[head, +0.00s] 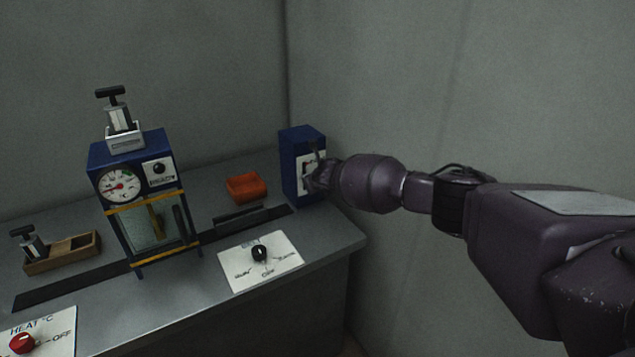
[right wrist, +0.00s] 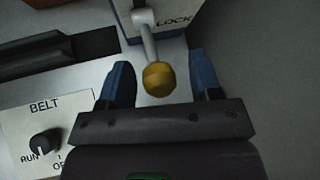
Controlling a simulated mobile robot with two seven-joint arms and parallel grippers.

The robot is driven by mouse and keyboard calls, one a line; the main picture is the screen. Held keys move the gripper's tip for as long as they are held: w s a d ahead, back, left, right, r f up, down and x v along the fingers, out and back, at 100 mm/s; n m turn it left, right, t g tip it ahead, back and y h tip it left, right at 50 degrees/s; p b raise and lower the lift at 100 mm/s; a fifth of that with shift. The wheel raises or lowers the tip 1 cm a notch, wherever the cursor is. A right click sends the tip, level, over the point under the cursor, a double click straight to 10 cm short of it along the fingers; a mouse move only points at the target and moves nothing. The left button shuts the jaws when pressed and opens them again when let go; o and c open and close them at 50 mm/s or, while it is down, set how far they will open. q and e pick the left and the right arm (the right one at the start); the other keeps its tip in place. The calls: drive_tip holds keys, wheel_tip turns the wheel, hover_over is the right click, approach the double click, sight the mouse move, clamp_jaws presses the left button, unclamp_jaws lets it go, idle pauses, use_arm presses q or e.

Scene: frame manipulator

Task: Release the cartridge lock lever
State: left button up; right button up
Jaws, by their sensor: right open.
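The cartridge lock lever (right wrist: 150,50) shows in the right wrist view as a grey rod with a yellow ball knob (right wrist: 159,79). It comes out of a white plate marked LOCK (right wrist: 173,21). In the head view this plate is on the front of a blue box (head: 291,165) at the right end of the bench. My right gripper (right wrist: 163,84) is open, with its two blue fingers on either side of the knob and gaps on both sides. In the head view my right gripper (head: 318,178) is at the box front and hides part of the lever. My left gripper is not in view.
A blue machine with a gauge (head: 119,186) stands mid-bench. An orange tray (head: 246,187) lies left of the blue box. The BELT knob plate (head: 262,262) is near the front edge. A wooden box (head: 62,252) and a red HEAT knob (head: 22,343) are at left. A wall stands behind.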

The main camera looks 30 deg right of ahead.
drive_tip(key=p+v, duration=0.1)
drive_tip(key=v, duration=0.9)
drive_tip(key=shift+s+r, duration=0.2)
drive_tip(key=shift+s, duration=0.15)
idle(0.7)
